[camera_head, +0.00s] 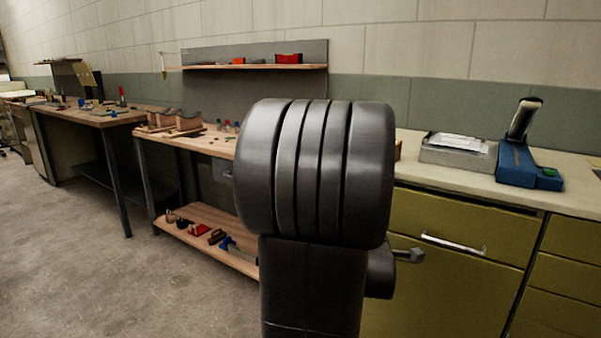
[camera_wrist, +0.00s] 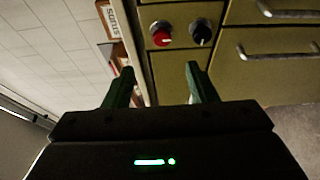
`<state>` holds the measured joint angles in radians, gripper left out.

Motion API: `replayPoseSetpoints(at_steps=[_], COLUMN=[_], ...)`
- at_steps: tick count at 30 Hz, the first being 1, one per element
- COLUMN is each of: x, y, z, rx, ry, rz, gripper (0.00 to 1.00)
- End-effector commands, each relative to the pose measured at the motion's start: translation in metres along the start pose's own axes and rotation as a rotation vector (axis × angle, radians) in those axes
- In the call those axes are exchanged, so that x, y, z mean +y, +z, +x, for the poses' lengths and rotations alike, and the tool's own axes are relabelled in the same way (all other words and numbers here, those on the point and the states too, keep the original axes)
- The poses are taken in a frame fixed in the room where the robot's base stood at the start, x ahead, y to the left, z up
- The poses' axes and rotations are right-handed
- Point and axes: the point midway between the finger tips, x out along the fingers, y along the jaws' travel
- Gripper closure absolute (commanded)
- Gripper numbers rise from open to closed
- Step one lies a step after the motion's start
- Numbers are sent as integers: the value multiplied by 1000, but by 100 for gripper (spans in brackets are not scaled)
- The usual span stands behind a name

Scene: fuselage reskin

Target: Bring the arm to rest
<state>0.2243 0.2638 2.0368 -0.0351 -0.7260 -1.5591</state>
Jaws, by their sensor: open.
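My gripper (camera_wrist: 160,85) shows in the wrist view with its two dark green fingers apart and nothing between them. Behind the fingers is an olive cabinet front (camera_wrist: 220,70) with a red knob (camera_wrist: 161,34) and a black knob (camera_wrist: 200,32); the fingers look apart from it. In the head view my dark arm fills the middle and hides part of the benches behind it. The gripper's fingers cannot be made out in the head view.
Olive cabinets (camera_head: 450,239) with a pale counter (camera_head: 575,190) stand at the right, bearing a blue device (camera_head: 520,165) and a grey tray (camera_head: 457,152). A wooden workbench (camera_head: 215,142) with a lower shelf (camera_head: 225,226) stands behind my arm. Concrete floor (camera_head: 70,245) is clear at the left.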

Motion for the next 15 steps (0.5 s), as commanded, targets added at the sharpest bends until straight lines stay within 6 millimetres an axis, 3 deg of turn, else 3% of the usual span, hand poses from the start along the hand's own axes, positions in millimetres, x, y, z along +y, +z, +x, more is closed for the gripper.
replayPoseSetpoints(at_steps=[15], x=[-3], y=[0], z=[101], rx=[0], ry=[-1], rz=[1], gripper=[48])
